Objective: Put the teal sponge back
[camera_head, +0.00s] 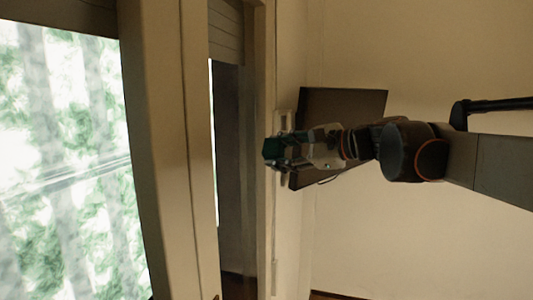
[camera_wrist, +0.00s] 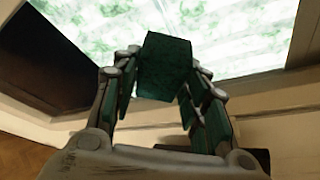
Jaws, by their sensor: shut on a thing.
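The teal sponge (camera_wrist: 165,68) is a dark teal block between the fingers of my gripper (camera_wrist: 160,85) in the wrist view. In the head view the sponge (camera_head: 271,150) sticks out to the left at the tip of my gripper (camera_head: 281,154). My gripper is shut on the sponge and holds it up in the air, close to the window frame and wall. No resting place for the sponge can be made out in either view.
A bright window (camera_head: 65,160) with a pale frame (camera_head: 165,150) fills the left. A dark flat panel (camera_head: 345,105) stands behind my gripper against the wall (camera_head: 430,60). A wooden floor (camera_wrist: 20,158) shows at lower left in the wrist view.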

